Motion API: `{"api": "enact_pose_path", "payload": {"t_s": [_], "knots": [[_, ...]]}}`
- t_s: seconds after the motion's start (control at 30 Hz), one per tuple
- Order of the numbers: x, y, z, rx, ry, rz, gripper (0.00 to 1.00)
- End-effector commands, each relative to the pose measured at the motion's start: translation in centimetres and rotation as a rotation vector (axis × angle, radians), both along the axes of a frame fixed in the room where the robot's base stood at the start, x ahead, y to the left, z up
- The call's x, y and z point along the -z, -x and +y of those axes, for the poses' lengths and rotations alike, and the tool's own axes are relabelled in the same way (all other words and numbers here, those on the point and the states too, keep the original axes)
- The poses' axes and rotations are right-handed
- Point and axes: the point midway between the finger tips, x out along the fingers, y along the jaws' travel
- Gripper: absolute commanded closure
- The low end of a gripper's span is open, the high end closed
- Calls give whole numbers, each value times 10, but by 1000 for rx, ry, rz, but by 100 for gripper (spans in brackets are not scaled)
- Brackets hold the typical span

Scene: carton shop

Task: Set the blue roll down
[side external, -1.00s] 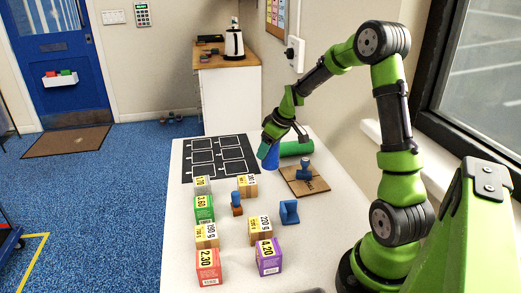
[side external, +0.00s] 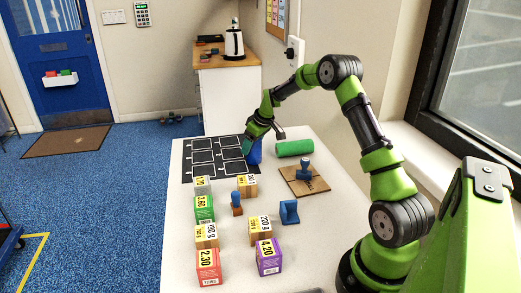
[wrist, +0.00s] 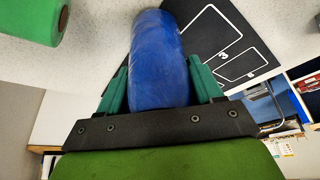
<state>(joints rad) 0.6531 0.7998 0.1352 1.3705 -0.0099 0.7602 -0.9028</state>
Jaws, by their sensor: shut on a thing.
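The blue roll (side external: 255,152) is at the far part of the white table, by the right edge of the black mat with white outlined boxes (side external: 187,171). My gripper (wrist: 157,92) is shut on the blue roll (wrist: 155,55), with one green finger on each side of it. In the side view my gripper (side external: 253,138) is partly in front of the roll. I cannot tell whether the roll's lower end touches the table. The mat also shows behind the roll in the wrist view (wrist: 190,38).
A green roll (side external: 295,148) lies to the right. A blue-handled stamp (side external: 305,170) stands on a brown board (side external: 294,187). Several small priced cartons (side external: 208,267), a blue and brown stamp (side external: 237,204) and a blue dispenser-like thing (side external: 289,212) stand nearer. The table's middle is partly clear.

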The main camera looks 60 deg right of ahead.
Motion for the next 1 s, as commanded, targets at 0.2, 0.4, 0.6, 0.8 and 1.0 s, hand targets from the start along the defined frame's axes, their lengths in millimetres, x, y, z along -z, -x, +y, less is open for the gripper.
{"api": "enact_pose_path", "payload": {"t_s": [0.2,0.4,0.6,0.8,1.0], "knots": [[-1,-1,-1,0,2,-4,74],[3,0,0,-1,1,-2,26],[3,0,0,-1,1,-2,9],[1,0,0,0,2,-3,9],[-20,7,-1,2,4,-6,9]]}}
